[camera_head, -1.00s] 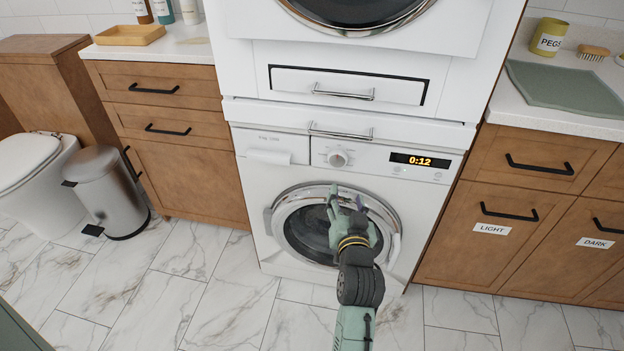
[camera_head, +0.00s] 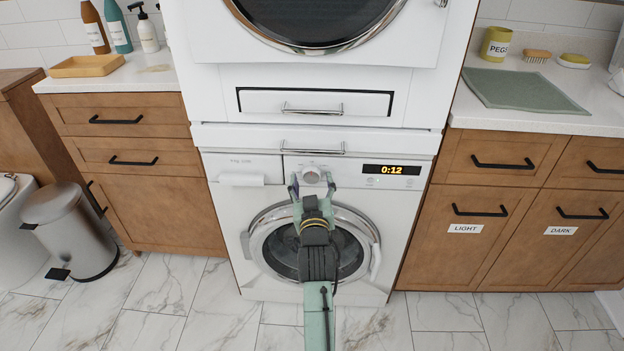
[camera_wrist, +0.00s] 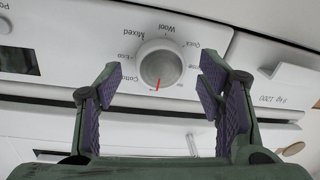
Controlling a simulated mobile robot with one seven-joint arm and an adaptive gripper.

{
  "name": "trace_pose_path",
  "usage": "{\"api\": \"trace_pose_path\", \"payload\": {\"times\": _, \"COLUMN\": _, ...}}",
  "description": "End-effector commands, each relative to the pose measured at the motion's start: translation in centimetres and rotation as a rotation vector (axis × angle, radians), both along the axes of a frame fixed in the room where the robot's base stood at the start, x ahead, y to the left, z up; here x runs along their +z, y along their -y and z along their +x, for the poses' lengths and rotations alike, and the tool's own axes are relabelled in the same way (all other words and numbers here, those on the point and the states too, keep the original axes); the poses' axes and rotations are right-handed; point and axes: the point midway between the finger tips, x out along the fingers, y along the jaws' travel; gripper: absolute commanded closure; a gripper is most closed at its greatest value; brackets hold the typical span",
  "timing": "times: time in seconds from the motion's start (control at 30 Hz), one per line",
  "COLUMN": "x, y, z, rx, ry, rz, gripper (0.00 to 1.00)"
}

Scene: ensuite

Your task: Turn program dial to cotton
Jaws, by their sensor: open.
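The program dial (camera_head: 311,175) is a round grey-white knob on the washer's control panel. In the wrist view the dial (camera_wrist: 160,65) sits between my open fingers, with visible gaps to both. Its red pointer mark points down in the picture, right of the partly visible "Cotton" label (camera_wrist: 128,78). "Mixed", "Wool" and "Quick" labels run round its other side. My gripper (camera_head: 312,187) is open and empty in front of the dial, one finger to each side; it also shows in the wrist view (camera_wrist: 159,82).
The washer's display (camera_head: 391,170) reads 0:12. The round washer door (camera_head: 360,217) is below, partly behind my arm. A drawer handle (camera_head: 313,149) juts out just above the panel. The detergent drawer (camera_head: 241,179) is left of the dial. Wooden cabinets flank the machine.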

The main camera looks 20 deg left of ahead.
Motion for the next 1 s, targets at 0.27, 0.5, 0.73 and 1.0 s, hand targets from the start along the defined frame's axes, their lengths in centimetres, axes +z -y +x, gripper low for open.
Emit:
{"api": "trace_pose_path", "payload": {"times": 0.27, "x": -0.03, "y": -0.29, "z": 0.77, "rx": 0.000, "ry": -0.001, "rz": 0.000, "gripper": 0.38}}
{"api": "trace_pose_path", "payload": {"times": 0.5, "x": -0.03, "y": -0.27, "z": 0.74, "rx": 0.000, "ry": -0.001, "rz": 0.001, "gripper": 0.46}}
{"api": "trace_pose_path", "payload": {"times": 0.73, "x": -0.03, "y": -0.25, "z": 0.74, "rx": 0.000, "ry": -0.001, "rz": 0.001, "gripper": 0.62}}
{"api": "trace_pose_path", "payload": {"times": 1.0, "x": -0.03, "y": -0.25, "z": 0.74, "rx": 0.000, "ry": -0.001, "rz": 0.001, "gripper": 0.80}}
